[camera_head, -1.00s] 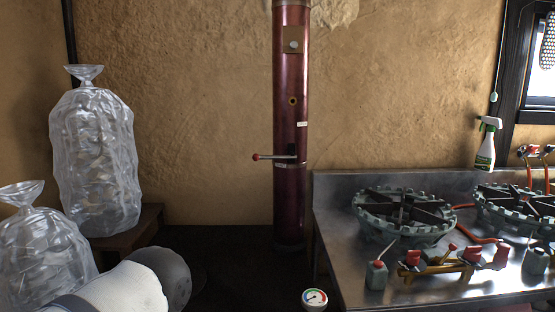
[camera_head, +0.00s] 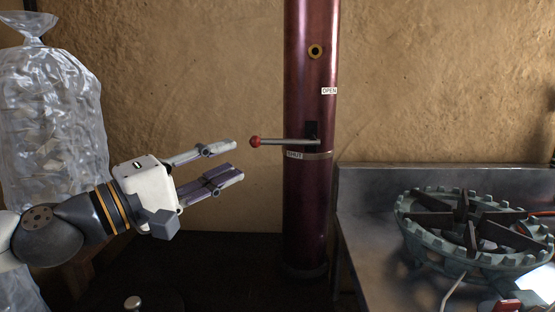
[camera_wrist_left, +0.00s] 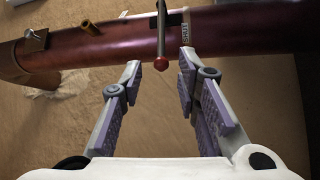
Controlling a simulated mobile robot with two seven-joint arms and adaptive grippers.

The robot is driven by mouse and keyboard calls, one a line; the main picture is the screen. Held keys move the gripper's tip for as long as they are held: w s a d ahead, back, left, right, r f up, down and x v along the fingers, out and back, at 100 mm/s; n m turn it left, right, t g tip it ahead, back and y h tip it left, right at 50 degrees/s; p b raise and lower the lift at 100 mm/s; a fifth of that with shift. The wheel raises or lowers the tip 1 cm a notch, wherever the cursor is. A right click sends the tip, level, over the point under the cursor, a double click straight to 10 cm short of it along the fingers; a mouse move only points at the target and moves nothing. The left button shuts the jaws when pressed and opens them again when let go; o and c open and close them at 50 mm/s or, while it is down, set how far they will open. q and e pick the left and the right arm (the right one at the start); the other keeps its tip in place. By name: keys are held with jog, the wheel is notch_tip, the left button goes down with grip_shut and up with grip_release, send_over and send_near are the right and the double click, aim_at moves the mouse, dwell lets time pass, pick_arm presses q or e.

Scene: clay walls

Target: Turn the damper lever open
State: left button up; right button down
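The damper lever (camera_head: 285,141) is a thin metal rod with a red ball end, sticking out level to the left from the dark red pipe (camera_head: 309,210). An OPEN label (camera_head: 329,91) is above it and a SHUT label (camera_head: 295,155) is just below it. My left gripper (camera_head: 238,160) is open and empty, its fingertips just left of and slightly below the red ball. In the left wrist view, the red ball (camera_wrist_left: 161,63) lies ahead between the spread fingertips of the gripper (camera_wrist_left: 160,58), apart from them. My right gripper is not in view.
A metal counter (camera_head: 350,190) with a round cast burner (camera_head: 470,225) stands right of the pipe. A large clear plastic bag (camera_head: 50,120) stands at the left behind my arm. The wall area around the lever is clear.

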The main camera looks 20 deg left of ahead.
aim_at(273, 143)
pick_arm(q)
jog(key=x, duration=0.3)
jog(key=b+x, duration=0.1)
jog(key=x, duration=0.7)
jog(key=shift+d+f, duration=0.1)
jog(key=shift+d, duration=0.25)
grip_shut()
